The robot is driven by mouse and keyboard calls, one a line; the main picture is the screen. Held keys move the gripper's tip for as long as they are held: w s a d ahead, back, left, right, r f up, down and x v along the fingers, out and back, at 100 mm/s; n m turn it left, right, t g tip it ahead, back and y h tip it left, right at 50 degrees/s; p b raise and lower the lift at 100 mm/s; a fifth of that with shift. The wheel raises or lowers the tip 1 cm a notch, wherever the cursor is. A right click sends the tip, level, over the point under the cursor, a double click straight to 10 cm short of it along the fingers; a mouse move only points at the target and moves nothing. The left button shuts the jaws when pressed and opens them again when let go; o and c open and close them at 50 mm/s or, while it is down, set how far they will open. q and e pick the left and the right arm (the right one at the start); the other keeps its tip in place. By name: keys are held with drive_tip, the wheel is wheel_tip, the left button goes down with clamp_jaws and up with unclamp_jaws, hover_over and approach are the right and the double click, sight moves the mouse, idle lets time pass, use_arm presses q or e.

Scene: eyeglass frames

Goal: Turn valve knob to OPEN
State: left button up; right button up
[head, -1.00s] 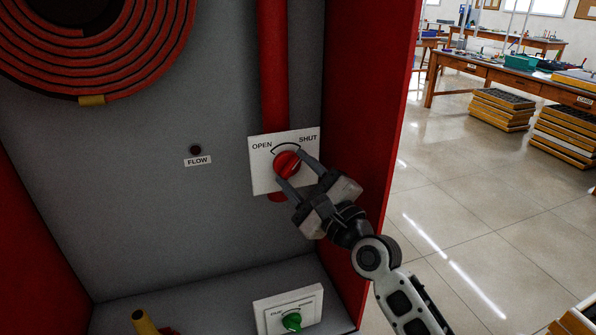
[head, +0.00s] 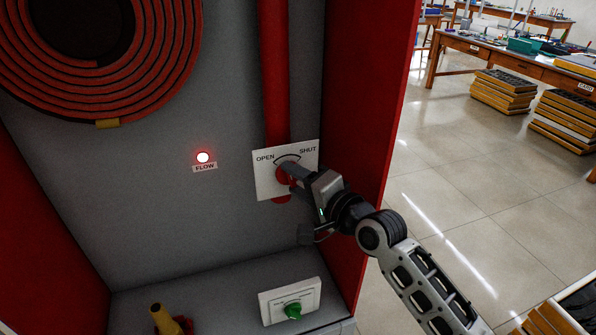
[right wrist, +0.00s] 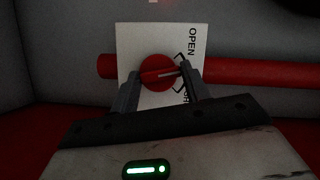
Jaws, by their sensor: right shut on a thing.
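The red round valve knob (head: 282,180) sits on a white plate (head: 265,185) marked OPEN at left and SHUT at right. My right gripper (head: 288,174) is shut on the knob and partly covers it in the head view. In the right wrist view the knob (right wrist: 157,68) lies between the two fingers, with OPEN at the upper right of the plate. A pale line on the knob's face points right there, roughly between the two labels. My left gripper is not in view.
A red pipe (head: 274,75) runs down to the plate. A coiled red hose (head: 160,75) hangs at upper left. The cabinet's red side wall (head: 372,130) stands close to my right arm.

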drive_tip(key=n+h, duration=0.1)
drive_tip(key=n, duration=0.1)
drive_tip(key=n+h, duration=0.1)
drive_tip(key=n, duration=0.1)
drive_tip(key=shift+a+r+n+g, duration=0.1)
drive_tip(key=shift+a+n+g, duration=0.05)
drive_tip(key=shift+n+g, duration=0.2)
drive_tip(key=shift+h, duration=0.4)
drive_tip(key=o, duration=1)
drive_tip(key=shift+s, duration=0.1)
drive_tip(key=b+v, duration=0.1)
drive_tip(key=v, duration=1.5)
